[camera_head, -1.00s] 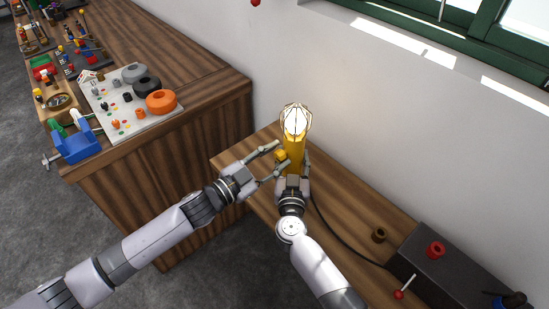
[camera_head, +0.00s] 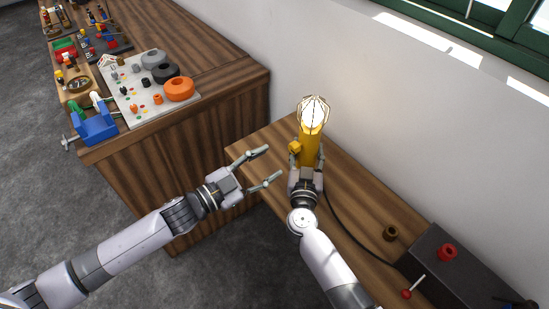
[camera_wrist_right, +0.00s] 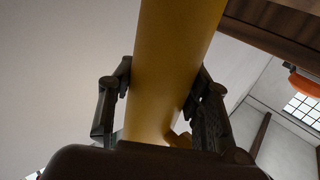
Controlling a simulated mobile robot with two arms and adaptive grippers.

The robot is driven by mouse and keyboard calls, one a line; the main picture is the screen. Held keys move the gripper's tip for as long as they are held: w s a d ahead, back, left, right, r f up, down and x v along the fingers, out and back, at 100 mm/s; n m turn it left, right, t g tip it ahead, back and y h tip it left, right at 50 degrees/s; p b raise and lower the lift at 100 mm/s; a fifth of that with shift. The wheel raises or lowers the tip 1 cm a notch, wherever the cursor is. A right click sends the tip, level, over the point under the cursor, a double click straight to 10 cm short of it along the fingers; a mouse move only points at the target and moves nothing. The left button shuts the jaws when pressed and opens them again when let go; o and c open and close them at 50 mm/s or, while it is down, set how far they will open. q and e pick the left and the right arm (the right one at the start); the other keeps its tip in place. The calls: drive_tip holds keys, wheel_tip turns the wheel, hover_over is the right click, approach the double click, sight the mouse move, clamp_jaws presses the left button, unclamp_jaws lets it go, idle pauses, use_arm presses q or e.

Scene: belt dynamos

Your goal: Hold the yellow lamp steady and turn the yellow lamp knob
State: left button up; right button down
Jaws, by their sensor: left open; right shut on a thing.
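The yellow lamp (camera_head: 309,146) stands on the low wooden table, its caged bulb (camera_head: 314,110) glowing at the top. The yellow lamp knob (camera_head: 295,147) sticks out on the lamp's left side. My right gripper (camera_head: 306,168) is shut on the lamp's body below the knob. The right wrist view shows the yellow lamp body (camera_wrist_right: 172,60) between both fingers. My left gripper (camera_head: 268,167) is open and empty, to the left of the knob and apart from it. Its fingers point toward the lamp.
The low table (camera_head: 350,195) carries a small brown knob (camera_head: 391,232) and a dark box (camera_head: 455,265) with a red knob (camera_head: 447,252). A dark cable runs from the lamp toward the box. The higher wooden counter (camera_head: 215,75) at left holds a board (camera_head: 150,118) with coloured parts. A wall stands behind.

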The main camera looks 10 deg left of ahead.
idle(0.4)
drive_tip(key=c, duration=0.8)
unclamp_jaws()
drive_tip(key=shift+o, duration=0.2)
